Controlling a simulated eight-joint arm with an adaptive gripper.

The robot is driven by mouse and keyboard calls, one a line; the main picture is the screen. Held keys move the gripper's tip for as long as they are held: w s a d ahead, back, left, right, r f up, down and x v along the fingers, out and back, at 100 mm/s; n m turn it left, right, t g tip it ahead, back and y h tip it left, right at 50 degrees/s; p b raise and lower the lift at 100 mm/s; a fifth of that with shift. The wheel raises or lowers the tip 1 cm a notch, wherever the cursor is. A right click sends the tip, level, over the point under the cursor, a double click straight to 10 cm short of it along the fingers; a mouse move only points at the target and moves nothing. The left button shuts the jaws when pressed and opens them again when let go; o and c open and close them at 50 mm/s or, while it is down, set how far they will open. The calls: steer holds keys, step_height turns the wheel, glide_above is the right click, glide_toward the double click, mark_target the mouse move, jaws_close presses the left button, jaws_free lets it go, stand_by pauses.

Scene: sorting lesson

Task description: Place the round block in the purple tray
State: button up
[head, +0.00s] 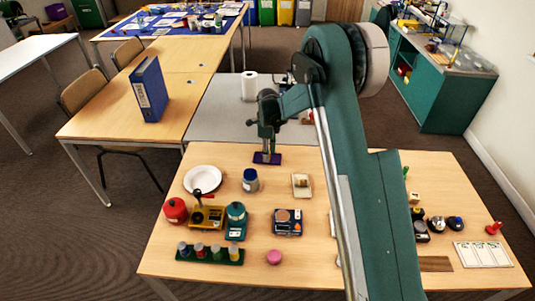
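The purple tray (260,160) is a small flat dark purple piece at the far edge of the near wooden table. My gripper (269,151) points down right over the tray and hides part of it. The fingers are small here, and I cannot tell whether they are open or hold anything, or whether they touch the tray. A pink round piece (274,257) lies near the front middle of the table, well apart from my gripper; it may be the round block, but I cannot be sure.
A white plate (203,179), blue jar (250,181), red pot (175,210), scale (287,225) and green rack (210,255) crowd the left and middle. My arm hides part of the right side. A paper towel roll (249,87) stands behind.

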step_height(320, 180, up, 12)
steer(key=p, duration=0.1)
steer(key=shift+p, duration=0.4)
stand_by(0.9)
steer(key=s+d+r+n+t, duration=0.2)
steer(key=s+d+r+n, duration=0.3)
steer(key=s+d+r, duration=0.5)
steer(key=s+d+r+n+t, duration=0.1)
steer(key=s+d+r+n, duration=0.45)
steer(key=s+r, duration=0.7)
steer(key=s+d+n+t, duration=0.2)
steer(key=s+d+n, duration=0.2)
steer(key=s, duration=0.9)
steer(key=s+d+n+t, duration=0.2)
steer(key=s+d+n, duration=0.3)
steer(key=s, duration=0.9)
steer(key=d, duration=0.3)
steer(key=shift+d+f, duration=0.2)
steer(key=shift+f, duration=0.1)
